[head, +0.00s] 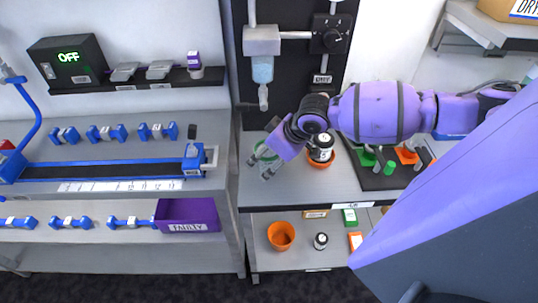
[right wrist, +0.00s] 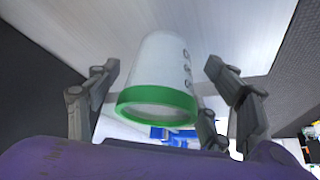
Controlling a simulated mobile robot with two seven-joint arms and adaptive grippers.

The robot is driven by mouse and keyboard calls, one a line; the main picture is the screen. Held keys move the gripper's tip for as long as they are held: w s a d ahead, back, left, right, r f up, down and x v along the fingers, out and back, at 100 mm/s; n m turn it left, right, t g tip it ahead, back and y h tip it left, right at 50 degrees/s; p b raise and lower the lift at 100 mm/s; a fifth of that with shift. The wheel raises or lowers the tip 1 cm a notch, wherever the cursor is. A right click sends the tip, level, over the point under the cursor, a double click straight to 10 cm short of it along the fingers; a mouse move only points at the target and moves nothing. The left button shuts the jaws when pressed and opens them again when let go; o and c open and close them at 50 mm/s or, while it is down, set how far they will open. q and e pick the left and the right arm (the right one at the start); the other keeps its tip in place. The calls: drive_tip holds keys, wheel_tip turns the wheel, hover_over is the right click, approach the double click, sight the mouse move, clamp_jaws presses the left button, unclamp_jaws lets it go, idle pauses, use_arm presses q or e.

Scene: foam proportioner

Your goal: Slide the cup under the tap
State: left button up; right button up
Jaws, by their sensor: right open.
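A clear cup with a green rim (head: 259,152) stands on the right-hand bench, partly hidden by my right gripper (head: 261,167). In the right wrist view the cup (right wrist: 155,75) lies between the spread fingers, with its green rim towards the palm. The gripper is open, and gaps show beside the cup. The tap (head: 263,93), a nozzle below a grey box with a blue-tinted clear tube, is on the black panel behind the cup. The cup appears in front of the nozzle, towards the bench's front. My left gripper is not in view.
A black-and-white jar (head: 321,148) in an orange holder stands right of the gripper, close to my wrist. A dark tray (head: 385,177) with green and orange pieces is further right. The bench front left of the jar is clear.

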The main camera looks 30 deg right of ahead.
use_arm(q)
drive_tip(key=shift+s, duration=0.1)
use_arm(e)
drive_tip(key=c, duration=0.8)
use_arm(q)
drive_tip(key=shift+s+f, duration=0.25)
use_arm(e)
drive_tip(key=c, duration=0.5)
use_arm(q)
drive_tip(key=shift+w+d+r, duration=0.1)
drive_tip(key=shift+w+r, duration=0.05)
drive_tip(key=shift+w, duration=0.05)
